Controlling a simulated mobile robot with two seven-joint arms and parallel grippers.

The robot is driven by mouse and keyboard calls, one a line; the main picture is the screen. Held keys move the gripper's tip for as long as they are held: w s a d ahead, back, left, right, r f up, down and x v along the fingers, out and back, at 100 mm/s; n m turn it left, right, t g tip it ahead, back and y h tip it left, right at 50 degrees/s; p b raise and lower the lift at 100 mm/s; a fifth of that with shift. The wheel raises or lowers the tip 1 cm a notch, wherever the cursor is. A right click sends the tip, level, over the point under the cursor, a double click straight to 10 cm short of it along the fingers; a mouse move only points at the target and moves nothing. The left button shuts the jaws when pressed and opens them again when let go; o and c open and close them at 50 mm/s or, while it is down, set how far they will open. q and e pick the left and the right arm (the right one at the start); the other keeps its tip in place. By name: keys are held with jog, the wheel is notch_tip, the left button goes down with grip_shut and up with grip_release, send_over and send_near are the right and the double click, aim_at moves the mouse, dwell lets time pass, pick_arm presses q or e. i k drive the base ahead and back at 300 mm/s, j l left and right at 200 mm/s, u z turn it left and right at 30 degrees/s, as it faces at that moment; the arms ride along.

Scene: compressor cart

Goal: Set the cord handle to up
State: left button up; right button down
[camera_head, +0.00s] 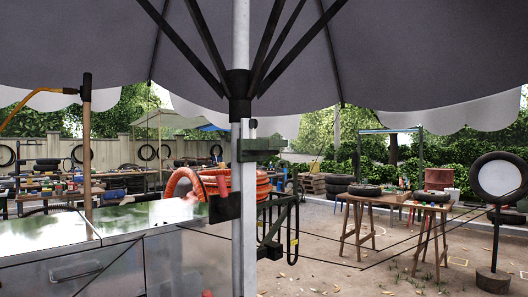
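Neither of my grippers shows in the head view. I cannot pick out the cord handle with certainty. A silver metal cart (110,266) with a shiny top fills the lower left. A coil of orange hose (262,186) sits behind the pole at the cart's right end. A pale upright pole (242,60) stands in the middle of the view. A small dark green bracket (260,146) is fixed on the pole, and a dark plate (225,207) sits lower on it. A black metal frame (290,228) stands out to the right of the pole.
A grey umbrella canopy (420,50) spreads overhead. A wooden post (87,150) with an orange tube rises at the left. Wooden trestles (357,228) and a white disc in a tyre (498,177) stand at the right. The paved ground between is mostly open.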

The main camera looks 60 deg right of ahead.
aim_at(249, 150)
jog(key=z, duration=1.75)
